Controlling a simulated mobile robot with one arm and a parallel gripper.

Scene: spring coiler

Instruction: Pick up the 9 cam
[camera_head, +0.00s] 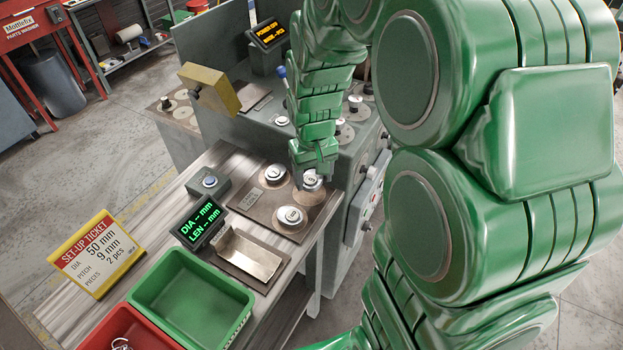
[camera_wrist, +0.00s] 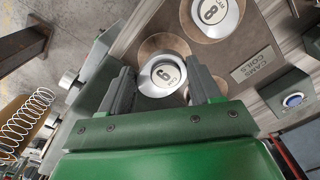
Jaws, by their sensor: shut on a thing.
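My gripper (camera_head: 313,170) reaches down over the cam board (camera_head: 262,208). Its two fingers (camera_wrist: 163,90) stand on either side of a round silver cam (camera_wrist: 160,77) and are shut on it. In the head view the held cam (camera_head: 311,181) is partly hidden by the gripper. A tan round spot shows around it; I cannot tell whether it is lifted clear. Two other cams sit on the board, one at the back left (camera_head: 273,174) and one in front (camera_head: 290,216).
A set-up ticket (camera_head: 97,254) asks for 50 mm diameter, 9 mm pitch, 2 pieces. A small display (camera_head: 198,222), a metal plate (camera_head: 246,257), and green (camera_head: 190,300) and red (camera_head: 115,325) bins share the bench. The coiler (camera_head: 345,150) stands close behind the board.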

